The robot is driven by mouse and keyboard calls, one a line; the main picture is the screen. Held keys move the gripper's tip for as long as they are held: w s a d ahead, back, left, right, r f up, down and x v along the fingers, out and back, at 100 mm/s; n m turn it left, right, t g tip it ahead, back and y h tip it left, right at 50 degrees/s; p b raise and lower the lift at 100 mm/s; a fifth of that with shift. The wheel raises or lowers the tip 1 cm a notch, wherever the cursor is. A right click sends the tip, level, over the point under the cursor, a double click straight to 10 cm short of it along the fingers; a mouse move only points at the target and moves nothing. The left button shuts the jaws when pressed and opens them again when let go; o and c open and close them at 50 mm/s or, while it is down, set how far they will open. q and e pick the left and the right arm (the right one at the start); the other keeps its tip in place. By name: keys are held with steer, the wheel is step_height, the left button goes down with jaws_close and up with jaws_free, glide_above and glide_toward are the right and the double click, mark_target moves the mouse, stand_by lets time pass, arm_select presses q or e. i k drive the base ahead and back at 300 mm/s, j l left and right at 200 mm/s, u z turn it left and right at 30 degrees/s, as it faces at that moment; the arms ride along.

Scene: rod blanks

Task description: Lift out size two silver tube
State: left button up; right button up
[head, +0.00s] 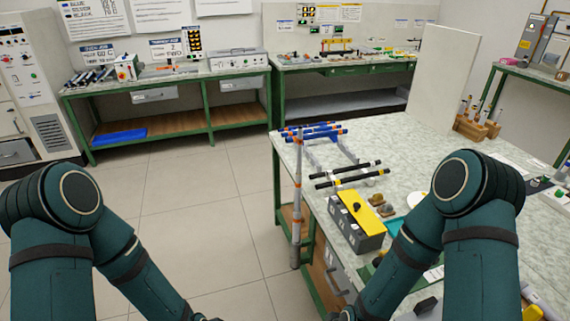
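A long silver tube with orange bands (297,200) stands upright at the near table's left edge; its size mark is too small to read. Beside its upper end, blue rods with orange bands (318,132) lie across a light metal rack (335,153). Dark rods with orange and pale bands (350,174) lie across the rack's near end. My two arms reach down on either side of the picture, the right one over the table's near part.
A yellow-topped grey box (357,218) sits near the table's front left. A wooden block holding upright tools (476,126) and a pale upright panel (444,75) stand farther back. The table's middle (400,150) is clear. Green-framed benches (170,85) line the back wall, with open floor before them.

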mark_target(300, 131)
steer(key=i+j, duration=0.75)
steer(key=i+j+z, duration=0.55)
steer(key=j, duration=0.25)
steer(key=k, duration=0.1)
